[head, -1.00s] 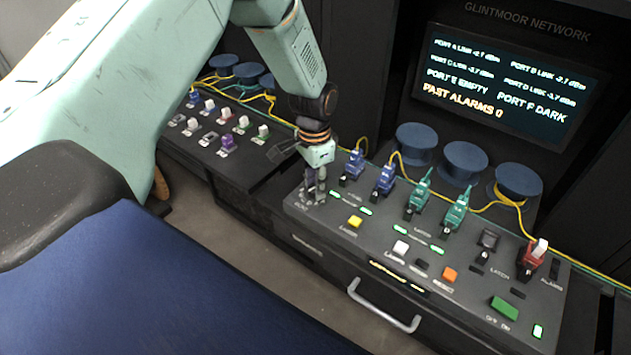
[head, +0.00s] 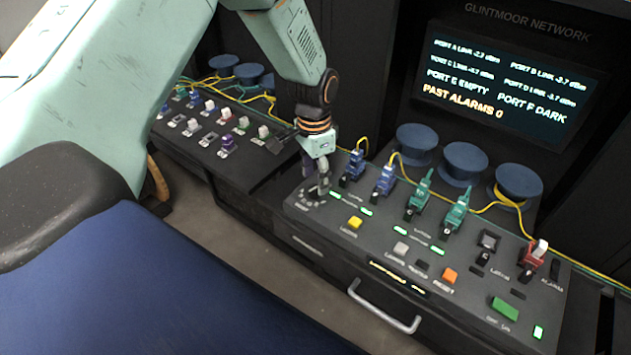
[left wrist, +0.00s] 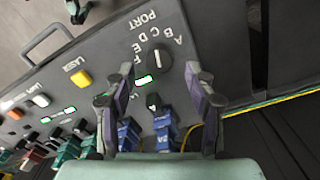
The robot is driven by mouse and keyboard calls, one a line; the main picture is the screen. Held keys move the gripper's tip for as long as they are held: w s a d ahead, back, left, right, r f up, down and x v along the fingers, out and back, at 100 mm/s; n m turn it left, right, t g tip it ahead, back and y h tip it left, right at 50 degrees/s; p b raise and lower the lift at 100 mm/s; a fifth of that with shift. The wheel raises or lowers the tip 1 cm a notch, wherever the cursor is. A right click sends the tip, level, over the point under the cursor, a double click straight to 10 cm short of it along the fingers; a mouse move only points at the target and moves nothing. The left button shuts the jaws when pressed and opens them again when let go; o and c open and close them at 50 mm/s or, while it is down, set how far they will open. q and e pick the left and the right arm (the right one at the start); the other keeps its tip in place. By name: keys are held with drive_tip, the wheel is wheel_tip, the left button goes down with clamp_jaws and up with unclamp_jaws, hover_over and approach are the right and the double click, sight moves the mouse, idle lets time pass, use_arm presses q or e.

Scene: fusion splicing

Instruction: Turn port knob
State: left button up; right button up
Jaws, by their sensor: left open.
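The port knob (left wrist: 158,60) is a round black dial with a pale mark, ringed by the letters A to F and the word PORT in the left wrist view. In the head view it sits at the panel's left end, largely hidden by my left gripper (head: 319,188). My left gripper also shows in the left wrist view (left wrist: 155,88), its two fingers spread and nothing between them. The knob lies beyond the gap between the fingertips; I cannot tell how far, or whether either finger touches it. My right gripper is not in view.
Blue plugs (head: 383,179) and green plugs (head: 419,194) with yellow cables stand right of the gripper. A yellow laser button (head: 355,223) and an orange reset button (head: 449,276) are on the panel. A screen (head: 505,85) reads port E empty, port F dark.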

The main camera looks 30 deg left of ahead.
sight(315, 187)
use_arm(q)
wheel_tip(315, 187, up, 9)
drive_tip(key=shift+r, duration=0.2)
drive_tip(key=shift+a, duration=0.1)
idle(0.5)
